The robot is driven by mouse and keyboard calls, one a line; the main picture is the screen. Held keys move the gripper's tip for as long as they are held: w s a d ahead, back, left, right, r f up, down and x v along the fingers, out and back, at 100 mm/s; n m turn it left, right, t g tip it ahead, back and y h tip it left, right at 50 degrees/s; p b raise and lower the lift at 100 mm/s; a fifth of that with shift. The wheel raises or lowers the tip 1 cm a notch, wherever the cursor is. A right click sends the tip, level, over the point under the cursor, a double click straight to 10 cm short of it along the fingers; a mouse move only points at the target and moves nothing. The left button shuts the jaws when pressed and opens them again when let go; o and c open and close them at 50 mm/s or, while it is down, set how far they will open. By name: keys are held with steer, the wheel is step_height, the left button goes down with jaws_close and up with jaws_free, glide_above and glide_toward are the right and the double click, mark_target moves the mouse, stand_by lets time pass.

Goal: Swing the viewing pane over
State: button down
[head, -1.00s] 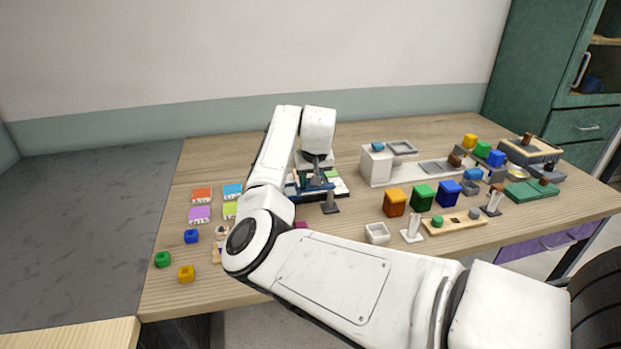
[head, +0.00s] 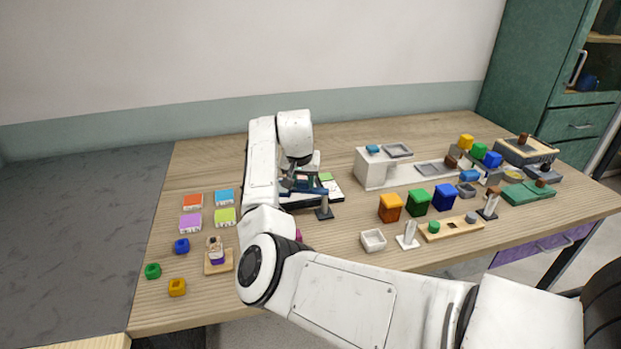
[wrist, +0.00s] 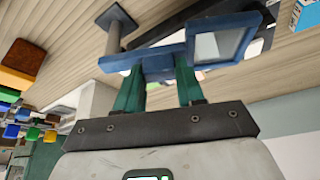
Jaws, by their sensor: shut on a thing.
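The viewing pane (wrist: 222,42) has a blue frame around a pale clear window, and shows tilted in the wrist view. My gripper (wrist: 160,72) has green fingers shut on the pane's blue bar, beside the window. In the head view my gripper (head: 299,178) is over the pale base board, and the dark blue pane (head: 308,185) shows small beneath it, raised above the board. A grey post on a square foot (head: 324,210) stands at the board's front right; it also shows in the wrist view (wrist: 115,30). My arm hides part of the board's left side.
Coloured tiles (head: 191,223) and small blocks (head: 177,287) lie to the left.

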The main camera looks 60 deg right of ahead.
steer(key=shift+w+d+m+g+b, duration=0.1)
steer(key=shift+d+m+g+b, duration=0.5)
steer(key=shift+m, duration=0.65)
steer(key=shift+w+d+m+g+b, duration=0.15)
steer(key=shift+d+m+g+b, duration=0.2)
steer(key=shift+d+m+b, duration=0.7)
steer(key=shift+w+d+m+g+b, duration=0.1)
steer(key=shift+d+m+g+b, duration=0.3)
steer(key=shift+m, duration=1.1)
steer(key=shift+r, duration=0.1)
steer(key=c, duration=0.7)
jaws_free()
steer(key=v, duration=1)
steer(key=shift+w+a+r+b, duration=0.1)
steer(key=shift+a+r+b, duration=0.15)
steer(key=shift+b, duration=0.1)
